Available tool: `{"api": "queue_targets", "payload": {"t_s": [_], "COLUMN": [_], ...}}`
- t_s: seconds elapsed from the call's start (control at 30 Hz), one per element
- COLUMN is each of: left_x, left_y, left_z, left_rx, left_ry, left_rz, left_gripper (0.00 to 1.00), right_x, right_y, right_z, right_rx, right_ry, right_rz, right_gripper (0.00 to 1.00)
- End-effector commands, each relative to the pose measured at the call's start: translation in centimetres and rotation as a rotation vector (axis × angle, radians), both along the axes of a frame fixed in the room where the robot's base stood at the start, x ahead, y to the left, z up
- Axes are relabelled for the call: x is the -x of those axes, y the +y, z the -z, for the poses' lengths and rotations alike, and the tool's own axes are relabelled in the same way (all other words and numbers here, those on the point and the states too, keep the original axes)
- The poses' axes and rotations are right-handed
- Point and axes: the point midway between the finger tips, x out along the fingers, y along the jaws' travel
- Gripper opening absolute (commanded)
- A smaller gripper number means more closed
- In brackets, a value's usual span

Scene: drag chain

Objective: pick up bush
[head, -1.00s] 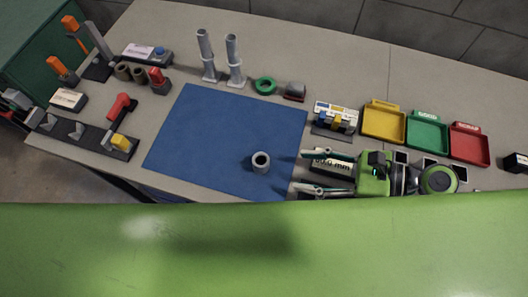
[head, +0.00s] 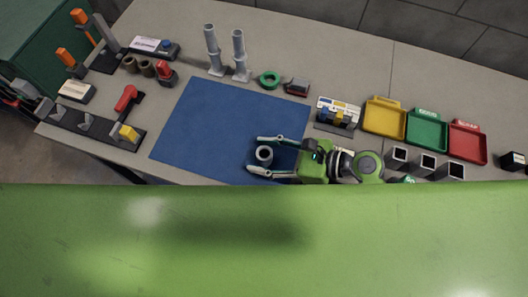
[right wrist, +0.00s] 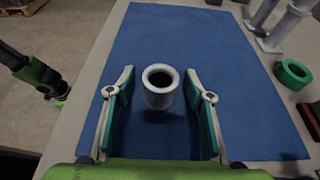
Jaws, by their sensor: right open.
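The bush is a short grey hollow cylinder (head: 264,154) standing upright on the blue mat (head: 215,125) near its front right part. It also shows in the right wrist view (right wrist: 160,86), where its dark bore faces up. My right gripper (head: 262,156) is open, with one finger on each side of the bush. In the right wrist view the fingertips (right wrist: 163,84) flank the bush with a visible gap on both sides. My left gripper is not seen in the head view; a dark and green arm part shows at the left of the right wrist view.
A green ring (head: 269,79) and two grey upright posts (head: 240,58) stand behind the mat. Yellow (head: 385,118), green (head: 427,129) and red (head: 467,141) trays are at the right. Square black-topped tubes (head: 425,165) stand near my right arm. Most of the mat is bare.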

Motion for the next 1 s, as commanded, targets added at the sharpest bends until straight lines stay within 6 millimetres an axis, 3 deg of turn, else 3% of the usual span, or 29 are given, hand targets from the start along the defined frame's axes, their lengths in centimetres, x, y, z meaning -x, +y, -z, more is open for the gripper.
{"api": "queue_targets", "payload": {"t_s": [0.17,0.33,0.77,1.0], "left_x": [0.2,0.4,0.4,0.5], "left_y": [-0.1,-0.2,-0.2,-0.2], "left_z": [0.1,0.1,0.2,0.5], "left_rx": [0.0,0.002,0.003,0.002], "left_ry": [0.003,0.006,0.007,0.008], "left_rz": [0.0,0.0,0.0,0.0], "left_gripper": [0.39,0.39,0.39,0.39], "right_x": [0.0,0.0,0.0,0.3], "right_y": [0.0,-0.1,0.0,0.2], "right_z": [0.0,0.0,-0.6,-3.7], "right_rx": [0.001,0.001,-0.001,-0.002], "right_ry": [0.0,0.0,-0.004,-0.008], "right_rz": [0.001,0.001,0.0,-0.003], "right_gripper": [0.45,0.01,0.0,0.0]}}
